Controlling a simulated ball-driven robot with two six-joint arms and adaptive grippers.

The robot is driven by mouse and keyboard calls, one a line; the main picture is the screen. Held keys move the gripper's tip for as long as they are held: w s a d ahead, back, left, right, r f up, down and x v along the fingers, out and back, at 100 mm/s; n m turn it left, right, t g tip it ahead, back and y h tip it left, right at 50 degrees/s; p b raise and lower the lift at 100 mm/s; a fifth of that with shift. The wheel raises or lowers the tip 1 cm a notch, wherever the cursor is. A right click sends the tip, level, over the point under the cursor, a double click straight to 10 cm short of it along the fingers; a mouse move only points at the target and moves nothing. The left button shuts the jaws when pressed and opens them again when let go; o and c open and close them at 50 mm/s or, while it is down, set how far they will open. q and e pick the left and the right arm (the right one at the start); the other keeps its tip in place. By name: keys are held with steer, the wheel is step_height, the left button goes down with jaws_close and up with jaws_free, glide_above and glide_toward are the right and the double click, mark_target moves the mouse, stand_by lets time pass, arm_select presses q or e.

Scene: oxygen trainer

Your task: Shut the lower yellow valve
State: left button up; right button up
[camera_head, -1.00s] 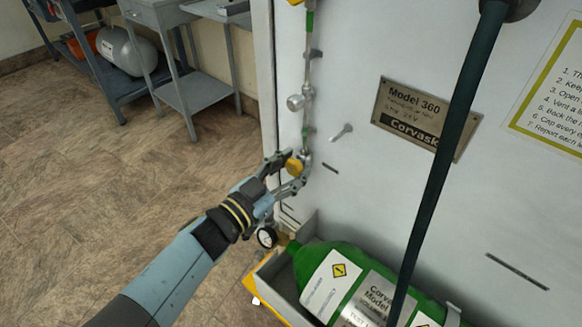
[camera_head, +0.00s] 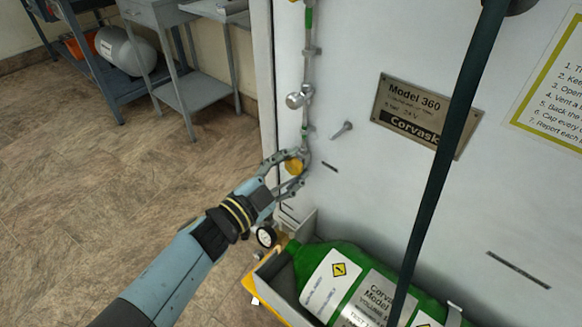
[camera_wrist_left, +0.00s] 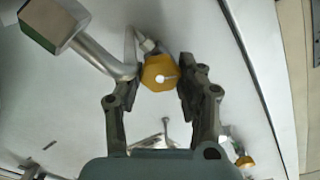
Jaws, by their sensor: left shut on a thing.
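The lower yellow valve knob (camera_head: 294,167) sits on the thin vertical pipe (camera_head: 307,75) near the panel's left edge. My left gripper (camera_head: 284,174) is at this knob, one finger above it and one below it in the head view. In the left wrist view the yellow knob (camera_wrist_left: 157,70) lies between the fingertips (camera_wrist_left: 160,73), and the jaws are closed on its sides. The valve's inner position is hidden. Another yellow part (camera_head: 296,1) is cut off at the top edge. My right gripper is not in view.
A green cylinder (camera_head: 345,259) lies in a grey tray (camera_head: 270,280) below. A small gauge (camera_head: 266,237) is just under my gripper. A grey peg (camera_head: 342,130) sticks out right of the pipe. Open floor lies left.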

arm_select(q)
steer(key=shift+f+m, duration=0.1)
steer(key=shift+m, duration=0.4)
steer(key=o, duration=1.1)
steer(key=shift+o, duration=0.2)
steer(key=v, duration=1.2)
